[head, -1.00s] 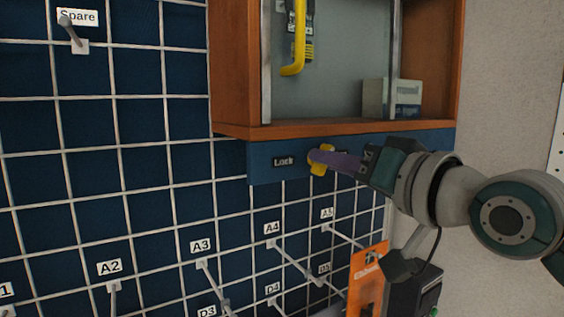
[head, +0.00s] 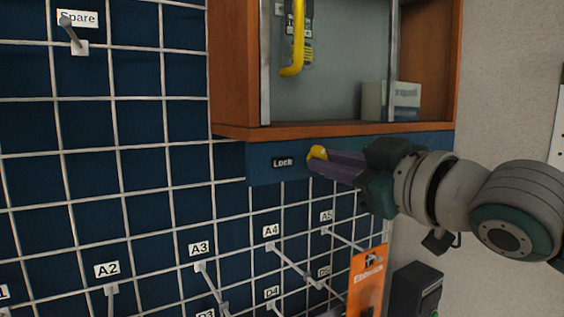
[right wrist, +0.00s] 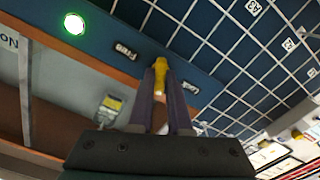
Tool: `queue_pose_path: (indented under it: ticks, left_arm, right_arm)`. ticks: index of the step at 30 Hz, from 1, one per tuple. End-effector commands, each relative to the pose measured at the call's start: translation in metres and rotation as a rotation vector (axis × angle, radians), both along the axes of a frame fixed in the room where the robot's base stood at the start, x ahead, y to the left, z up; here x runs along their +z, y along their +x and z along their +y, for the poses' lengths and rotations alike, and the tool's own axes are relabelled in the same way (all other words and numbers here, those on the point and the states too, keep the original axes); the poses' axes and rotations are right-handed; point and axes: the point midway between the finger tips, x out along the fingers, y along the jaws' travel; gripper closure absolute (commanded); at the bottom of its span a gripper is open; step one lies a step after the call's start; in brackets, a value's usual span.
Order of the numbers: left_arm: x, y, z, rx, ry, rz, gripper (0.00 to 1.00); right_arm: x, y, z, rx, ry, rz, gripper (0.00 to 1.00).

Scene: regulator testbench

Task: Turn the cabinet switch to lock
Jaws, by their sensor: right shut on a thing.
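The yellow cabinet switch (head: 318,153) sits on the blue strip (head: 264,172) under the wooden cabinet (head: 235,70), just right of the "Lock" label (head: 283,162). My right gripper (head: 315,160) reaches in from the right and is shut on the switch. In the right wrist view the yellow switch (right wrist: 160,75) lies between the two purple fingers (right wrist: 160,95), with a "Free" label (right wrist: 127,50) on one side and the "Lock" label (right wrist: 193,87) on the other. A green light (right wrist: 74,23) glows beyond "Free". The left gripper is not in view.
A blue pegboard grid (head: 110,150) with labelled hooks fills the left and lower area. The cabinet holds a yellow-handled tool (head: 296,45) and a box (head: 390,100). An orange packet (head: 367,282) hangs below my right arm, beside a dark device (head: 415,290).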

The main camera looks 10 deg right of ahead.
Motion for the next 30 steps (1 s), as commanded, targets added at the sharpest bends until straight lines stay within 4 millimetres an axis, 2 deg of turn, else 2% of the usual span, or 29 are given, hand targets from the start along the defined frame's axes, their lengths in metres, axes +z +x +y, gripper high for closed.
queue_pose_path:
  ticks: [13, 30]
  left_arm:
    - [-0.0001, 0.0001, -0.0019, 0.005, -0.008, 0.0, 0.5]
    - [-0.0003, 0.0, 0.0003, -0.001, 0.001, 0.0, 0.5]
  right_arm:
    - [0.0001, 0.0001, 0.0, 0.0, -0.266, -0.097, 1.0]
    - [-0.0003, -0.0001, 0.0002, 0.0, -0.33, -0.12, 1.0]
